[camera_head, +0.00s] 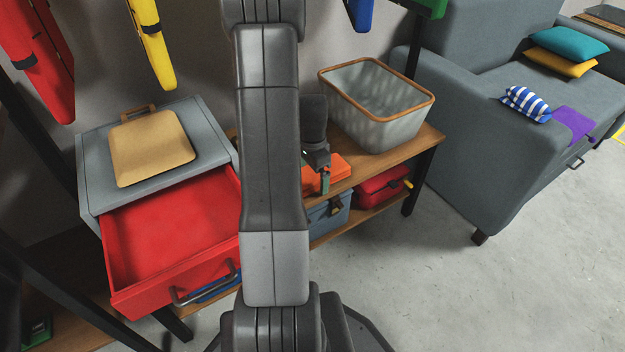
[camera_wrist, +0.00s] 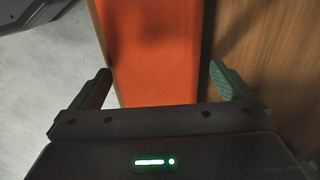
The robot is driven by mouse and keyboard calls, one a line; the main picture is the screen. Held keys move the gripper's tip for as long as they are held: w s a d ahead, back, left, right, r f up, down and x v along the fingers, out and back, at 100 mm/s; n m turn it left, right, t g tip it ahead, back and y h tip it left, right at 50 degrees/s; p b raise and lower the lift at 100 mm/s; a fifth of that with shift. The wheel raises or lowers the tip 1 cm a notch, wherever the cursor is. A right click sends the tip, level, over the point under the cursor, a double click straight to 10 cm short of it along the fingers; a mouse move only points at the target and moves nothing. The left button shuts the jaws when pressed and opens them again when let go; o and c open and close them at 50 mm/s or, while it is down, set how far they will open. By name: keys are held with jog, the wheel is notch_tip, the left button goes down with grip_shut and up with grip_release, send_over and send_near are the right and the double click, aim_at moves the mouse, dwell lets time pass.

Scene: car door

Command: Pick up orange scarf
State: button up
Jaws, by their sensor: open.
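The orange scarf (camera_head: 340,167) lies folded flat on the wooden shelf top, in the head view partly hidden behind my arm and gripper. In the wrist view the orange scarf (camera_wrist: 152,50) runs up the middle as a flat strip. My gripper (camera_head: 324,182) is just above it in the head view. In the wrist view my gripper (camera_wrist: 160,82) is open, with one green-padded finger on each side of the scarf. Nothing is held between the fingers. The exact height of the fingertips above the shelf cannot be told.
A grey basket with a wooden rim (camera_head: 385,122) stands right of the scarf on the wooden shelf (camera_head: 425,142). An open red drawer (camera_head: 170,235) is at the left. A blue case (camera_head: 328,218) and red case (camera_head: 380,187) sit below. A sofa (camera_head: 470,130) stands right.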

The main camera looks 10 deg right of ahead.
jog(key=shift+r, duration=0.1)
jog(key=c, duration=1.1)
